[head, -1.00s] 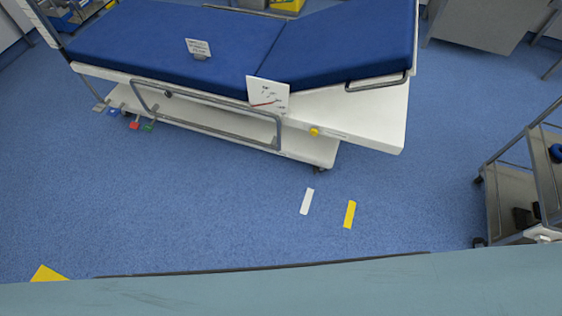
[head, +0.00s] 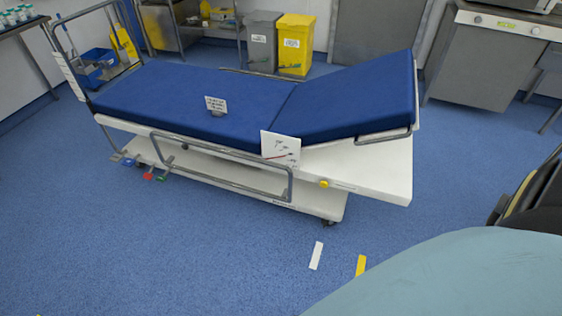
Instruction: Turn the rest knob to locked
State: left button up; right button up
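The operating table (head: 230,106) with a blue padded top stands across the middle of the head view, its right-hand section raised at an angle. A small yellow knob (head: 324,183) sits on the white side panel (head: 370,180) below the raised section. A dark line or label runs beside the knob; its marking is too small to read. A white card (head: 280,148) with a dial-like drawing stands above and left of the knob. Neither of my grippers is in view.
A grey side rail (head: 220,187) runs along the table's near side, with coloured pedals (head: 148,176) at lower left. White (head: 316,255) and yellow (head: 361,265) floor strips lie in front. Yellow (head: 296,45) and grey bins stand behind. Blue floor is clear at left.

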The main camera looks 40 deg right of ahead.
aim_at(324, 184)
jog(key=u, duration=0.05)
jog(key=i, duration=0.85)
jog(key=z, duration=0.95)
jog(key=i, duration=0.5)
jog(key=z, duration=0.5)
